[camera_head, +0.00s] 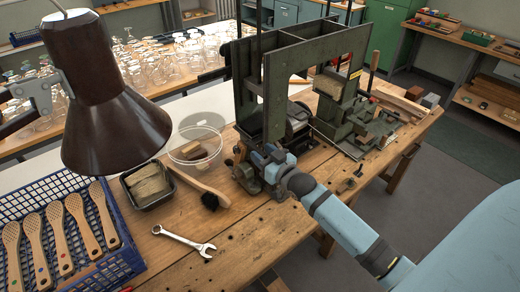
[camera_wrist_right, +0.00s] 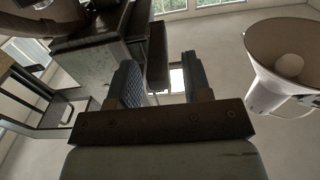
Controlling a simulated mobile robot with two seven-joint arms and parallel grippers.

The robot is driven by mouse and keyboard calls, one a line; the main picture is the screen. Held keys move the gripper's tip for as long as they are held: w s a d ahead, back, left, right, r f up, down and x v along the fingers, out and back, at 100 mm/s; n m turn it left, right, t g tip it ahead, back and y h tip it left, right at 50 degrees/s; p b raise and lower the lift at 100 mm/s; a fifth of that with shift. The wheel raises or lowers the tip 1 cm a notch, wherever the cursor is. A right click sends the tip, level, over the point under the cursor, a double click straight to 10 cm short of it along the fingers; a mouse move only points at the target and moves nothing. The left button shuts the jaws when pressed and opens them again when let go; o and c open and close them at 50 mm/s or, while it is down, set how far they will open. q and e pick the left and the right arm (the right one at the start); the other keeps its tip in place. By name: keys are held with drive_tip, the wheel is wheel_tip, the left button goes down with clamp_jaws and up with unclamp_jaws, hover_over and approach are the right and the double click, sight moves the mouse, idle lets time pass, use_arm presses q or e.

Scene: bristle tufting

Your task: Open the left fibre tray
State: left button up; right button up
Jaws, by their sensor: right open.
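The green tufting machine (camera_head: 262,85) stands on the wooden bench. A black tray (camera_head: 150,203) holding pale fibre lies left of it, beside the blue crate. Another pale block (camera_head: 328,84) sits high in the machine's right part. I cannot tell which part is the left fibre tray. My right gripper (camera_head: 262,157) is low at the machine's front left, its fingers partly lost against the dark parts. In the right wrist view my right gripper (camera_wrist_right: 160,68) is open, with a dark brown panel (camera_wrist_right: 157,55) showing between or behind the fingers; contact is unclear. My left gripper is not in view.
A clear bowl (camera_head: 197,145), a brush (camera_head: 205,190), a wrench (camera_head: 184,240) and a blue crate (camera_head: 115,262) with several brushes lie left. The front bench is mostly clear.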

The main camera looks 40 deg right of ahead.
drive_tip(key=shift+w+a, duration=0.1)
drive_tip(key=shift+w, duration=0.65)
drive_tip(key=shift+c, duration=0.9)
clamp_jaws()
drive_tip(key=shift+a, duration=0.35)
drive_tip(key=s+a+p, duration=0.1)
drive_tip(key=a+p, duration=0.1)
drive_tip(key=a, duration=1.1)
drive_tip(key=shift+a+p, duration=0.25)
drive_tip(key=shift+p, duration=0.05)
drive_tip(key=shift+s+f, duration=0.1)
